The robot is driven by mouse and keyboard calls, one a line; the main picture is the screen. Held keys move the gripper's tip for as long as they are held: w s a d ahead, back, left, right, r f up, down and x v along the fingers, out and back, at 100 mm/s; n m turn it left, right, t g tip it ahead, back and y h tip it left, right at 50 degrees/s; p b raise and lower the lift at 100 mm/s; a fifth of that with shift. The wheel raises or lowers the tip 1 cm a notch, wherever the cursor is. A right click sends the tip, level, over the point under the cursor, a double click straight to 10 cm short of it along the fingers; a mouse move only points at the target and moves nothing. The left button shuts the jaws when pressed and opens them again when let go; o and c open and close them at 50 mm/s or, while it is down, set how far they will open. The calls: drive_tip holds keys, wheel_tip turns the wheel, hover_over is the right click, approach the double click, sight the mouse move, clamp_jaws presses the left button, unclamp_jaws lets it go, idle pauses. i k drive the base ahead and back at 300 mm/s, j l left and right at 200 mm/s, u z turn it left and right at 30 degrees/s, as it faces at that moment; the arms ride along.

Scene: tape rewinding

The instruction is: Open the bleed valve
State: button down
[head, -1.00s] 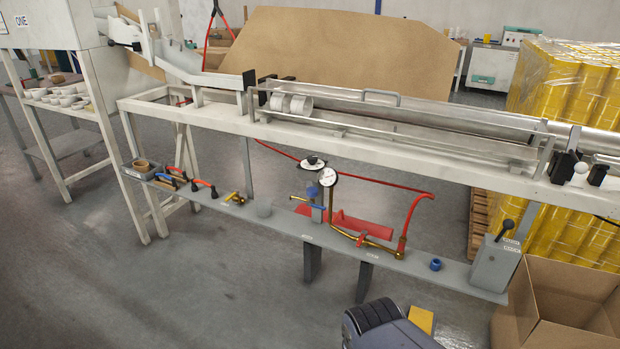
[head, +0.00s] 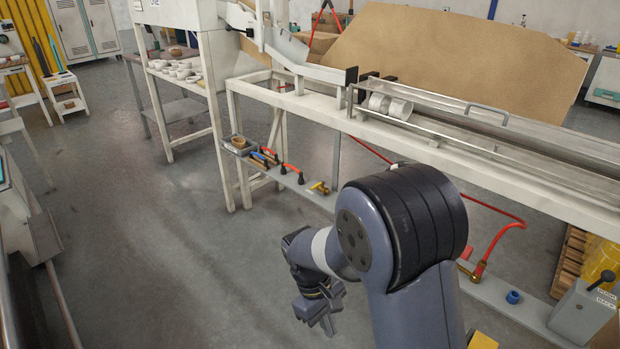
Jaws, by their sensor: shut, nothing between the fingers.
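My gripper (head: 327,322) hangs shut and empty over the grey floor, in front of the low shelf (head: 322,197) and apart from it. A small brass fitting with a yellow handle (head: 319,187) sits on the shelf, behind and above my gripper in the picture. No part is clearly marked as the bleed valve. My arm covers the middle of the shelf, where the gauges and blue-handled valve stood in the earlier frame. A red hose (head: 495,238) runs down to a brass end (head: 479,269) right of my arm.
Red-handled tools (head: 291,171) and a small tray with a brown cup (head: 238,143) lie at the shelf's left end. A blue ring (head: 513,297) and a lever box (head: 584,312) are at right. The white bench frame (head: 290,110) stands above.

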sight(322, 181)
drive_tip(key=i+j, duration=0.15)
drive_tip(key=i, duration=0.35)
drive_tip(key=i+j, duration=0.2)
drive_tip(key=i, duration=0.3)
drive_tip(key=i+j, duration=0.15)
drive_tip(key=i, duration=0.35)
drive_tip(key=i+j, duration=0.15)
drive_tip(key=i, duration=0.35)
drive_tip(key=i+j, duration=0.15)
drive_tip(key=i, duration=0.35)
